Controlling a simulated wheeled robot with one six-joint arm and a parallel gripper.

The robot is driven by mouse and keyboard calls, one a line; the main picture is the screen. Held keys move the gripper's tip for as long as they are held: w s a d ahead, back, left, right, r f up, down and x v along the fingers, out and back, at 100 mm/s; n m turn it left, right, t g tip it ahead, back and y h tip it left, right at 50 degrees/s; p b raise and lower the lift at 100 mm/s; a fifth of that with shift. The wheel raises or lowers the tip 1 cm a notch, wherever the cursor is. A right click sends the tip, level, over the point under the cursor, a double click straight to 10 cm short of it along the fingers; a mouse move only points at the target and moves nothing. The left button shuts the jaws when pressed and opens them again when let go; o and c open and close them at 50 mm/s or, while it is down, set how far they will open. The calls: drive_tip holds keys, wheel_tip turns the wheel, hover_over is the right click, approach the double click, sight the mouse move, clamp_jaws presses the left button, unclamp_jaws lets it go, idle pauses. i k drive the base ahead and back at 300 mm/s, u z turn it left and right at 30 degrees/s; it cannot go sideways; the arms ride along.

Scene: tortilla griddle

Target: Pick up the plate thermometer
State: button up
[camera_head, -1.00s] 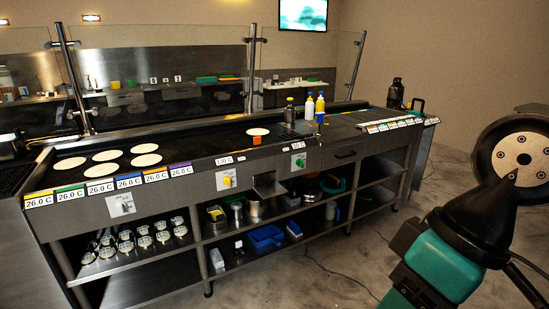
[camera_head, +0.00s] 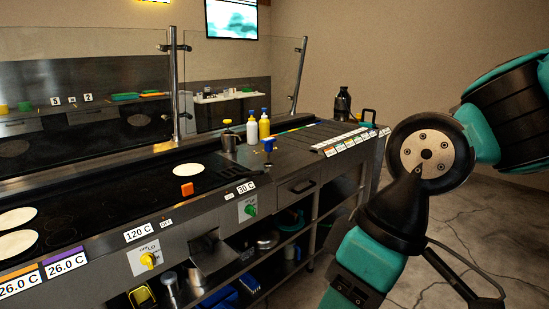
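I cannot make out the plate thermometer for sure. A small orange block (camera_head: 187,189) sits on the dark griddle (camera_head: 110,200), close to the front edge and just below a tortilla (camera_head: 202,170).
A glass screen (camera_head: 250,75) runs behind the griddle. Shelves with containers lie below. The floor at right is clear.

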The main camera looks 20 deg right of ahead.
sight(268, 142)
drive_tip(key=z, duration=1.2)
drive_tip(key=i, duration=3.6)
drive_tip(key=u, duration=3.8)
